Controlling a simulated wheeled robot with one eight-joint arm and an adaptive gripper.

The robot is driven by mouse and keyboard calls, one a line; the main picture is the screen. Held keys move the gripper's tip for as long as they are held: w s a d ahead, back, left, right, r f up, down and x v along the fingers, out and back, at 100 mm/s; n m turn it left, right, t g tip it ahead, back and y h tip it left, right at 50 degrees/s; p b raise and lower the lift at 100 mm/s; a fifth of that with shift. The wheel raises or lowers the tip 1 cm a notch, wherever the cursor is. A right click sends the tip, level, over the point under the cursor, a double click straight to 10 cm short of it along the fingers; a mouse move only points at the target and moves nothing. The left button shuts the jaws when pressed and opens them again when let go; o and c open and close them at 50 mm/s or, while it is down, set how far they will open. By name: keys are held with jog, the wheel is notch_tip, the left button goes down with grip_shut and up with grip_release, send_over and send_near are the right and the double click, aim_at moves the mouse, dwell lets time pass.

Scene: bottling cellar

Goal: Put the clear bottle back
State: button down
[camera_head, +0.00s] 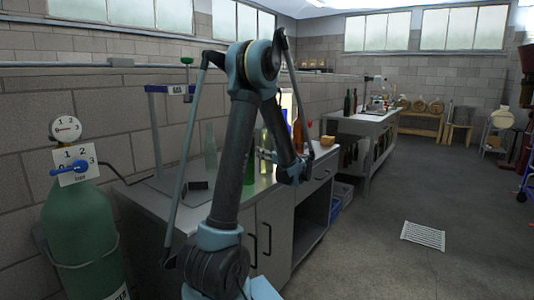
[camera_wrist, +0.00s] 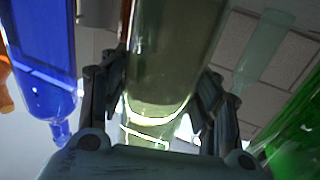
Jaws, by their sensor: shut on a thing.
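My gripper (camera_wrist: 158,110) is shut on a see-through bottle with a pale olive-yellow tint (camera_wrist: 170,50). One finger lies on each side of it in the wrist view. In the head view this bottle (camera_head: 266,142) is partly hidden behind my arm, above or on the steel bench (camera_head: 183,210). I cannot tell whether its base touches the bench. Another pale, greenish see-through bottle (camera_head: 210,146) stands apart near the wall; it also shows in the wrist view (camera_wrist: 264,50). I cannot tell by colour alone which one is the clear bottle.
A blue bottle (camera_wrist: 45,60) and an orange one (camera_wrist: 4,85) are left of my gripper in the wrist view. A green bottle (camera_wrist: 300,125) is close on the right. A bright panel (camera_head: 287,103) stands behind. A dark block (camera_head: 196,186) lies on the bench's near part.

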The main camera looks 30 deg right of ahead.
jog(key=c, duration=0.6)
grip_release()
jog(key=shift+o, duration=0.2)
jog(key=s+d, duration=0.1)
jog(key=s, duration=1.1)
jog(key=shift+s, duration=0.15)
